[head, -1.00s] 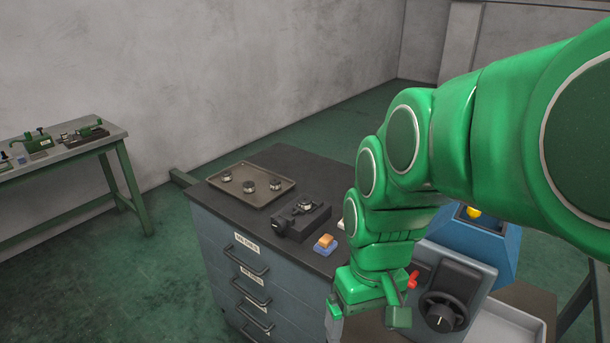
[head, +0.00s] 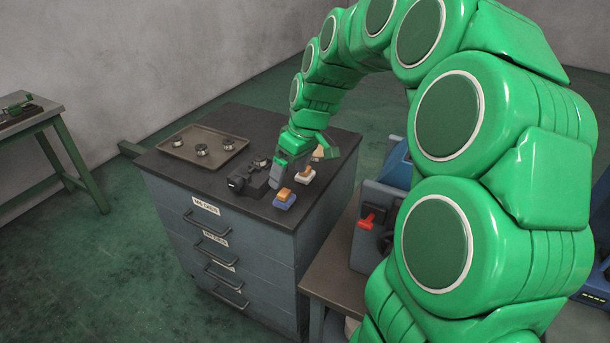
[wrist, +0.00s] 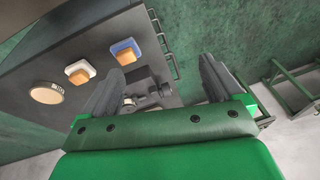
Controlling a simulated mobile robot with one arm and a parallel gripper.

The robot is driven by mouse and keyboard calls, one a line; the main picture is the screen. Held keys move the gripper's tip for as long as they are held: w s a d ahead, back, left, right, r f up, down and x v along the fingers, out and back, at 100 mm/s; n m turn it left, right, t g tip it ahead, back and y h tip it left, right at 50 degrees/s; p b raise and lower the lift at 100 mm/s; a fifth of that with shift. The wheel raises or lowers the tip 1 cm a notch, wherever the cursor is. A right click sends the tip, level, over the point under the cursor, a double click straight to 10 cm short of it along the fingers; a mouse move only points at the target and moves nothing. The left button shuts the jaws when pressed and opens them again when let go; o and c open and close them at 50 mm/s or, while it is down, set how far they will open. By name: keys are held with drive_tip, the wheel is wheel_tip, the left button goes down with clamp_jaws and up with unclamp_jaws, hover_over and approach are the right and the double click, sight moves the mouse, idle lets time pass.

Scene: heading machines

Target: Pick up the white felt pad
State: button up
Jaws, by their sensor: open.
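The white felt pad (head: 305,175), with an orange-tan block on top, lies on the dark top of the drawer cabinet near its right edge. In the wrist view the white pad (wrist: 79,72) is left of my gripper's fingers. A blue pad (head: 285,200) with a similar block lies just in front of it; it also shows in the wrist view (wrist: 124,48). My gripper (head: 290,166) is over the cabinet top, beside the white pad and apart from it. In the wrist view my gripper (wrist: 160,65) has its two fingers spread wide with nothing between them.
A black fixture (head: 250,180) sits left of the pads, close to my gripper. A brown tray (head: 225,140) with several small metal parts is at the back left. A round tan piece (wrist: 47,94) lies beyond the white pad. A machine with a red switch (head: 370,218) stands at right.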

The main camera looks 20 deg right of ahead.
drive_tip(key=w+d+f+n+t, duration=0.1)
drive_tip(key=w+d+f, duration=0.25)
drive_tip(key=w, duration=0.55)
drive_tip(key=t, duration=0.1)
hover_over(305, 178)
drive_tip(key=d, duration=0.3)
wheel_tip(305, 178, down, 5)
drive_tip(key=shift+n, duration=0.4)
drive_tip(key=shift+x, duration=4)
drive_tip(key=shift+c, duration=0.4)
drive_tip(key=c, duration=1.1)
drive_tip(key=shift+o, duration=0.2)
drive_tip(key=shift+r, duration=0.15)
